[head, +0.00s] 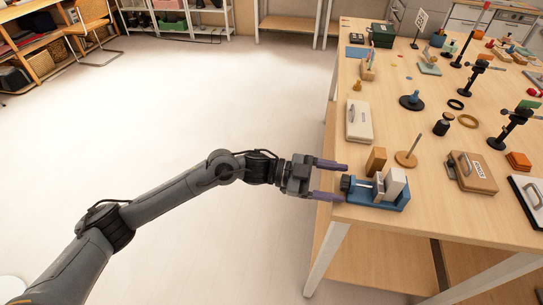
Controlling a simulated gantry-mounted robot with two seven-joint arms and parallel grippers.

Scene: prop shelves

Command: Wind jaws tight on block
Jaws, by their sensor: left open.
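A small vise with a blue base (383,204) stands at the near left corner of the table. Its dark screw knob (346,183) points left, towards my arm. A grey jaw (379,187) and a larger pale block-like piece (396,183) stand upright close together on the base. A wooden block (376,160) stands upright at the vise's far side; I cannot tell whether it touches it. My left gripper (341,180) is open and empty, its two purple fingers spread on either side of the knob. The right gripper is out of view.
Open floor (190,120) lies left of the table.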

